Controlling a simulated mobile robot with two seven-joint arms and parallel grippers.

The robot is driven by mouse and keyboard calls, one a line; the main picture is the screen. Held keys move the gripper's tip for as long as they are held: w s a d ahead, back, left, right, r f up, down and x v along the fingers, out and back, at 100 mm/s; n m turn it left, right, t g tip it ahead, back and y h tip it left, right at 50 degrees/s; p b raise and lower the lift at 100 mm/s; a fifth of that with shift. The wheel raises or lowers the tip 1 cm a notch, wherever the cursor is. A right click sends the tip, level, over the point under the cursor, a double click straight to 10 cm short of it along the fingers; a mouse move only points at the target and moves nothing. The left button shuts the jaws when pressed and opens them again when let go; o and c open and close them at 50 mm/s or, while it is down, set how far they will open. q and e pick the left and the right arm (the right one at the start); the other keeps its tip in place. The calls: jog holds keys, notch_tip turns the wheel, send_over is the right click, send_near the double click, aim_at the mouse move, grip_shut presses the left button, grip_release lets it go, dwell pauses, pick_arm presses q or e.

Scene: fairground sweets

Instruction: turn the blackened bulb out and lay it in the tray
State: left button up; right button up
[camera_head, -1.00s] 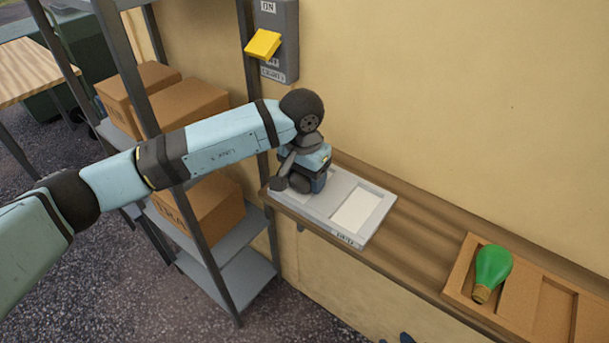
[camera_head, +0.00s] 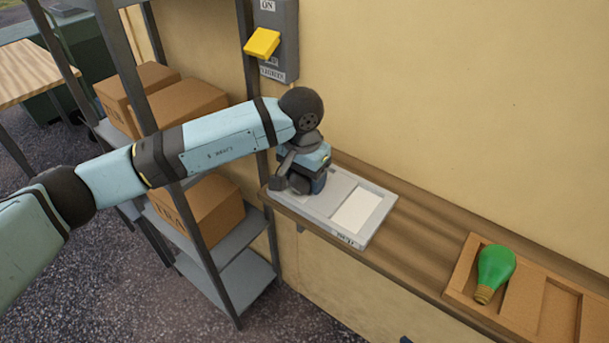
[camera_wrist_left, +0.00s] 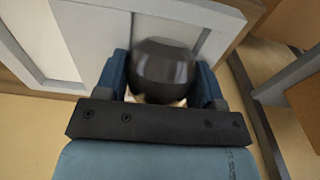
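The blackened bulb (camera_wrist_left: 165,68) is dark and glossy between the two blue fingers of my left gripper (camera_wrist_left: 163,85) in the left wrist view. The fingers touch its sides, and its base is hidden behind the gripper. In the head view my left gripper (camera_head: 300,185) points down over the left compartment of the pale tray (camera_head: 377,222), and the bulb is hidden there. I cannot tell whether the bulb touches the tray floor. The tray's right compartment is empty. My right gripper is out of view.
The tray sits on a wooden shelf (camera_head: 420,235) along a yellow wall. A green bulb (camera_head: 495,270) lies in a wooden holder (camera_head: 462,283) at the right. A switch box (camera_head: 285,65) with a yellow lever is above. A metal rack with cardboard boxes (camera_head: 185,105) stands left.

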pick_arm(q)
jog(key=o, duration=0.4)
jog(key=shift+s+f, duration=0.35)
jog(key=shift+f, duration=0.1)
jog(key=shift+w+a, duration=0.1)
jog(key=shift+w+r, duration=0.1)
jog(key=shift+r, duration=0.2)
jog(key=shift+s+r+b, duration=0.2)
jog(key=shift+r+b, duration=0.2)
jog(key=shift+r, duration=3.15)
jog(key=shift+s+r+b, duration=0.15)
jog(key=shift+r+b, duration=0.25)
jog(key=shift+r, duration=3.1)
